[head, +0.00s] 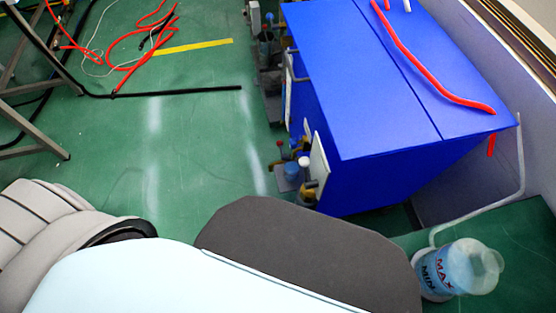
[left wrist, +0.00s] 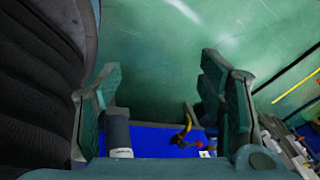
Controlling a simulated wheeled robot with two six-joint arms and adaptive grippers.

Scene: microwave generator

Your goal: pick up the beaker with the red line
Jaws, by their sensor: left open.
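A clear beaker-like container (head: 455,270) with bluish contents stands at the lower right of the head view, on a dark green surface. It carries a red MAX mark and a dark MIN mark. It does not show clearly in the left wrist view. My left gripper (left wrist: 165,100) is open, its two green fingers wide apart with nothing held between them. Beyond the fingertips lie green floor and a blue surface (left wrist: 150,138). The head view does not show this gripper, so its distance from the container cannot be told. My right gripper is not in view.
A large blue cabinet (head: 350,80) with a red hose (head: 430,60) on top stands centre right. Valves (head: 300,170) line its left side. A metal frame (head: 35,80) and red cables (head: 140,45) are at the upper left. Green floor (head: 180,140) between is mostly clear.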

